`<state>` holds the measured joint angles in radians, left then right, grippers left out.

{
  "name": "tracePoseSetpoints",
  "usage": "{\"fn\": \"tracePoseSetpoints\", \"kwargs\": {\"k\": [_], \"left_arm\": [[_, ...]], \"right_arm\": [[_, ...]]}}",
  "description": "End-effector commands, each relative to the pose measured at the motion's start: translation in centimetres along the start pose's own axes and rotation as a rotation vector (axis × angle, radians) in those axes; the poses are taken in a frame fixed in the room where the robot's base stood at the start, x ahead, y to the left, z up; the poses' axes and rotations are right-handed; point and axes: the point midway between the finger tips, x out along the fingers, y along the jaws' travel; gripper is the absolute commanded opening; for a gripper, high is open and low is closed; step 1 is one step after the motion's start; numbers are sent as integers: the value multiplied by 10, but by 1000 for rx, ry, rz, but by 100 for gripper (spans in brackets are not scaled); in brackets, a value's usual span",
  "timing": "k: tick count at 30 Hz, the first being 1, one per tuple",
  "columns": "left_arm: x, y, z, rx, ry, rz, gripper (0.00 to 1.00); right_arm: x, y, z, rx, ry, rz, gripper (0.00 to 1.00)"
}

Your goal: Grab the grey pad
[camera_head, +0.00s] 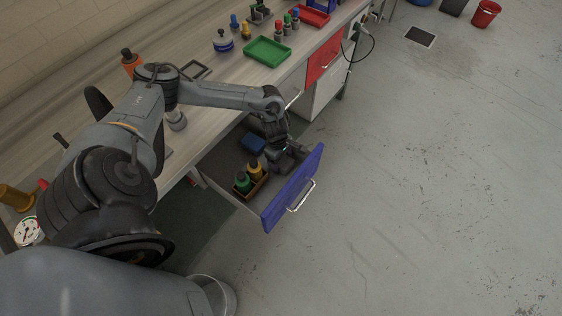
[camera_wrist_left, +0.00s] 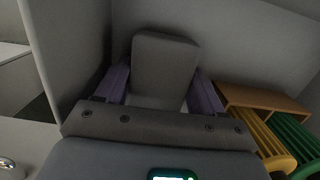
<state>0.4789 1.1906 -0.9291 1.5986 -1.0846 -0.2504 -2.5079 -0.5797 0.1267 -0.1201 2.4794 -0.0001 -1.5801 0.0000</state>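The grey pad (camera_wrist_left: 163,66) is a dark, rounded block in the left wrist view, standing between the two purple fingers of my left gripper (camera_wrist_left: 158,88). The fingers are apart, one on each side of the pad and very close to it. I cannot tell whether they press on it. In the head view my left gripper (camera_head: 285,158) reaches down into the open drawer (camera_head: 222,165) with the blue front. From there the arm and gripper make the pad hard to make out. My right gripper is not in view.
The drawer front (camera_head: 293,188) and walls stand close around my gripper. A green tray (camera_head: 267,51) sits on the bench.

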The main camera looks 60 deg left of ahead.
Motion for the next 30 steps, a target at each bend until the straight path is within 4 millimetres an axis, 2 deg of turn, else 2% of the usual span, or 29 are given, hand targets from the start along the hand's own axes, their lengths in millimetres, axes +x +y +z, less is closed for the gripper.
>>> {"fn": "tracePoseSetpoints", "kwargs": {"k": [1, 2, 9, 14, 24, 30], "left_arm": [[0, 0, 0, 0, 0, 0, 43], [0, 0, 0, 0, 0, 0, 39], [-1, 0, 0, 0, 0, 0, 38], [-10, 1, 1, 1, -1, 2, 38], [-68, 1, 8, 2, -1, 3, 38], [-94, 0, 12, 1, -1, 1, 38]], "right_arm": [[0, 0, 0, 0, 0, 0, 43], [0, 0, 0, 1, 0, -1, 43], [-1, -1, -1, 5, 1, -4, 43], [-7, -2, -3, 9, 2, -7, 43], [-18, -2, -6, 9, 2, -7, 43], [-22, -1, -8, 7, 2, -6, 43]]}}
